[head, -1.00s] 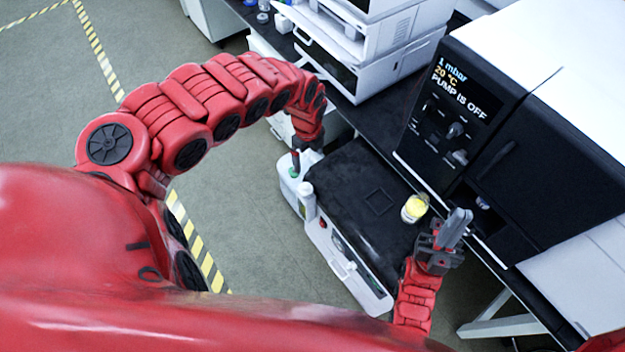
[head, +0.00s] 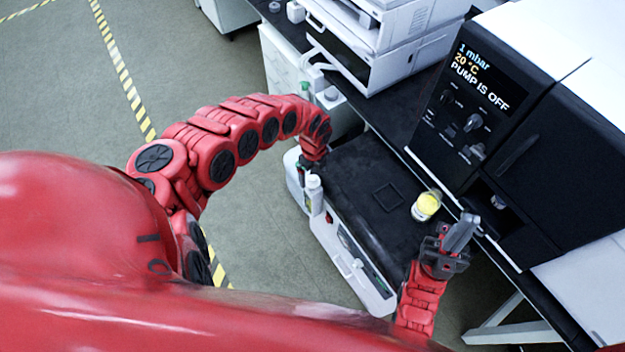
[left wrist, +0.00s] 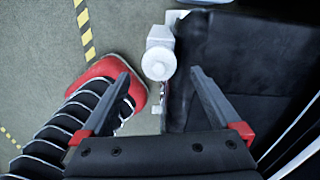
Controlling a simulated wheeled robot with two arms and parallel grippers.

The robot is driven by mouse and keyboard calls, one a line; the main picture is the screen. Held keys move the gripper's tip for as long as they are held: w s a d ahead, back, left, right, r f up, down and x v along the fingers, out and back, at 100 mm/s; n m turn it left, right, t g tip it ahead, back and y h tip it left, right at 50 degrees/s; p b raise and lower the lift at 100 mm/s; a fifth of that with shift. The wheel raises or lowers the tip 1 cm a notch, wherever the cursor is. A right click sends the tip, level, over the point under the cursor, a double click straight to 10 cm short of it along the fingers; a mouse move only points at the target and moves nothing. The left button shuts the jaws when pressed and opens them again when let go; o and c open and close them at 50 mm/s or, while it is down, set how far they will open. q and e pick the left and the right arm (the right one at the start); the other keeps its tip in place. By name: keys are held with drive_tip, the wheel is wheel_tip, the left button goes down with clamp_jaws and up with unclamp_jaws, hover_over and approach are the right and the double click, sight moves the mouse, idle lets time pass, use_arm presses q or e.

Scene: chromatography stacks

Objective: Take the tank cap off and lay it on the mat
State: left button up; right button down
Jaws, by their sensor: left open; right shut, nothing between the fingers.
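A white tank (head: 293,167) stands at the left end of the bench, partly hidden behind my left arm. A white bottle-like part with a round top (head: 314,193) stands beside it. In the left wrist view a round white cap (left wrist: 159,64) lies ahead, between the lines of my open left fingers, with no visible contact. I cannot tell which white body it sits on. My left gripper (head: 302,172) points down at the tank. A thin square outline (head: 388,197) marks the black mat-like top (head: 360,170). My right gripper (head: 458,235) is shut and empty at the right.
A jar with yellow contents (head: 426,206) stands on the black top near my right gripper. A black oven-like unit (head: 465,110) with a display reading "PUMP IS OFF" stands behind. White stacked instruments (head: 375,45) are at the back.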

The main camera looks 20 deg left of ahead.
sight(313, 178)
use_arm(q)
drive_tip(key=shift+a+f, duration=0.1)
drive_tip(key=shift+f, duration=1.55)
drive_tip(key=c, duration=1.4)
drive_tip(key=shift+r, duration=0.2)
drive_tip(key=shift+a+r, duration=0.15)
drive_tip(key=shift+r, duration=0.65)
drive_tip(key=shift+s+r, duration=0.2)
drive_tip(key=shift+r, duration=0.3)
drive_tip(key=shift+s+r, duration=0.2)
drive_tip(key=shift+r, duration=0.25)
drive_tip(key=s+p, duration=0.3)
drive_tip(key=s, duration=0.2)
drive_tip(key=s+p, duration=0.3)
drive_tip(key=s, duration=0.2)
drive_tip(key=s+r+p, duration=0.1)
drive_tip(key=s+p, duration=0.3)
drive_tip(key=s, duration=0.1)
drive_tip(key=shift+s+d+r, duration=0.1)
drive_tip(key=shift+d, duration=0.1)
